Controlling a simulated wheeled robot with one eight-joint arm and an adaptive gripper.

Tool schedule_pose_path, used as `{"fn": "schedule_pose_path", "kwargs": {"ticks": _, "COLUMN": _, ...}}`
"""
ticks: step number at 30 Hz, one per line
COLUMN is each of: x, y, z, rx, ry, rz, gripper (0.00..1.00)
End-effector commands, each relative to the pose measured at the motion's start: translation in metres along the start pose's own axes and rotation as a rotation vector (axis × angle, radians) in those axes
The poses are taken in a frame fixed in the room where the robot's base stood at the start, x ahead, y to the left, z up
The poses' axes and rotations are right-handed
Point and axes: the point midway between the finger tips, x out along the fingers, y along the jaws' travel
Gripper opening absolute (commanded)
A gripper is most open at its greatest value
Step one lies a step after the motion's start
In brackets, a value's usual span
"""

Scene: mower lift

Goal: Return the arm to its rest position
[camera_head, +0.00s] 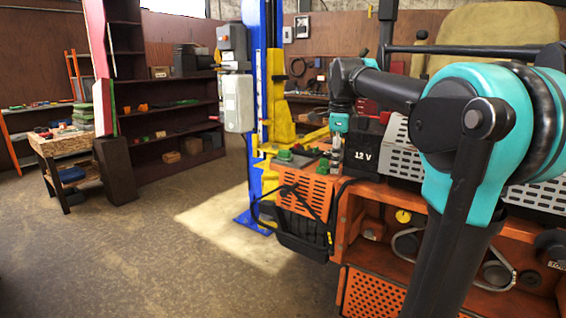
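My arm (480,130) rises from the bottom right and bends at a large teal joint. Its forearm reaches left over the orange mower (315,200) to a teal wrist. My gripper (337,158) points down beside the dark battery marked 12 V (361,157). It is small here, and I cannot tell whether its fingers are open or shut, or whether it touches anything.
A blue and yellow lift post (259,110) stands behind the mower. A wooden table (66,146) and dark shelves (172,124) with small items stand at the left. A dark basket-like part (301,240) hangs at the mower's front. The floor (130,250) at left is clear.

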Motion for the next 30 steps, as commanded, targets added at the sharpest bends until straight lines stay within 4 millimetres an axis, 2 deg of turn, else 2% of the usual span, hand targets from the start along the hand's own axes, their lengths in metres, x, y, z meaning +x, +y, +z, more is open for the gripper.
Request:
{"fn": "schedule_pose_path", "kwargs": {"ticks": 5, "x": 0.046, "y": 0.014, "z": -0.009, "rx": -0.228, "ry": -0.008, "rz": -0.039, "gripper": 0.37}}
{"fn": "schedule_pose_path", "kwargs": {"ticks": 11, "x": 0.127, "y": 0.049, "z": -0.028, "rx": -0.641, "ry": 0.003, "rz": -0.113, "gripper": 0.37}}
{"fn": "schedule_pose_path", "kwargs": {"ticks": 17, "x": 0.208, "y": 0.103, "z": -0.052, "rx": -1.09, "ry": 0.052, "rz": -0.189, "gripper": 0.37}}
{"fn": "schedule_pose_path", "kwargs": {"ticks": 21, "x": 0.259, "y": 0.148, "z": -0.069, "rx": -1.392, "ry": 0.109, "rz": -0.236, "gripper": 0.37}}
{"fn": "schedule_pose_path", "kwargs": {"ticks": 25, "x": 0.292, "y": 0.185, "z": -0.082, "rx": -1.615, "ry": 0.163, "rz": -0.263, "gripper": 0.37}}
{"fn": "schedule_pose_path", "kwargs": {"ticks": 30, "x": 0.315, "y": 0.212, "z": -0.09, "rx": -1.777, "ry": 0.209, "rz": -0.279, "gripper": 0.37}}
